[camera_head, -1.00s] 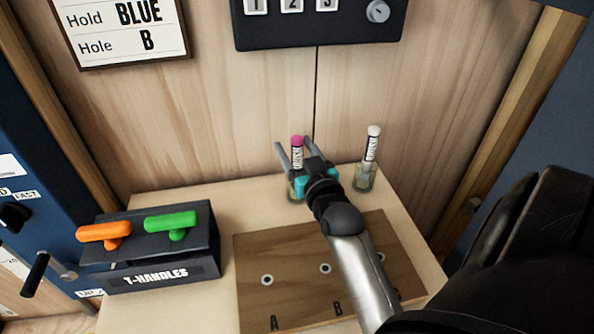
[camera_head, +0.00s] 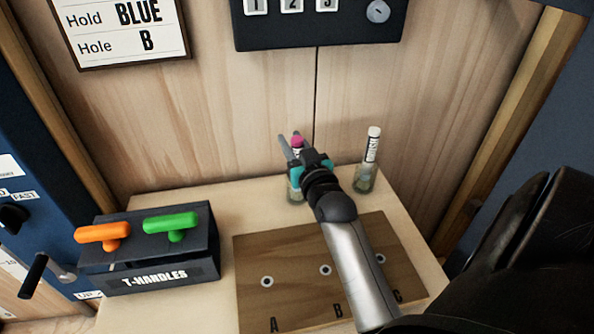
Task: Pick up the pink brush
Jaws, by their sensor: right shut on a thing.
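The pink brush (camera_head: 297,141) stands upright in a small glass jar (camera_head: 295,194) at the back of the table. Its pink top shows between the fingers of my right gripper (camera_head: 293,144). The gripper is shut on the brush, with its fingers on either side of it. The gripper's teal part hides most of the brush's white labelled body and some of the jar. My left gripper is not in view.
A white brush (camera_head: 373,146) stands in another glass jar (camera_head: 364,181) to the right. A wooden board (camera_head: 290,250) with holes A, B and C lies in front. A dark T-handles box (camera_head: 165,273) holds orange (camera_head: 102,234) and green (camera_head: 170,222) handles at left. The wall is close behind.

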